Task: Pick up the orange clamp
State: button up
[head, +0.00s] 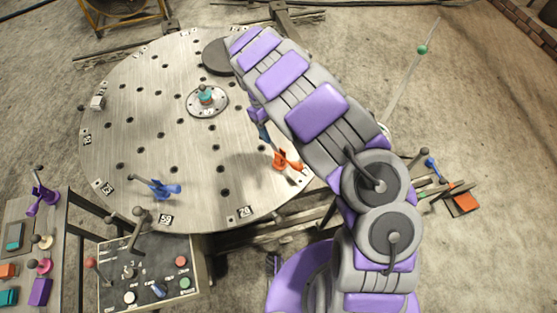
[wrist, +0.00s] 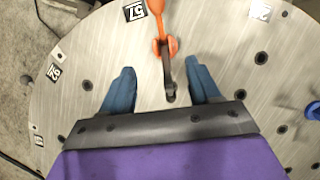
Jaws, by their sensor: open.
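The orange clamp (head: 285,160) stands on the round metal table (head: 150,90) near its right edge in the head view, close to my arm. In the wrist view the orange clamp (wrist: 158,18) is at the top centre, with a dark grey bar (wrist: 166,72) reaching down from it. My gripper (wrist: 159,82) is open, its two blue fingers spread apart. The dark bar lies between the fingers in the picture; I cannot tell the height gap. The clamp's orange body is beyond the fingertips. In the head view my arm partly hides my gripper.
A blue clamp (head: 160,188) stands on the table at lower left. A hub with a teal knob (head: 206,96) is at the centre. A control box (head: 150,272) with levers stands at the front. Tools and an orange block (head: 465,202) lie at right.

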aim_at(279, 151)
jog(key=x, duration=0.4)
jog(key=shift+a+b, duration=0.2)
jog(key=shift+b, duration=0.2)
jog(key=x, duration=0.1)
jog(key=b+x, duration=0.1)
jog(key=x, duration=0.2)
jog(key=shift+a+f+b, duration=0.2)
jog(key=shift+f+b, duration=0.05)
jog(key=shift+b, duration=0.1)
jog(key=shift+s+d+f, duration=0.1)
jog(key=shift+d, duration=0.35)
jog(key=shift+a, duration=0.55)
jog(key=c, duration=0.6)
jog(key=shift+d, duration=0.25)
grip_shut()
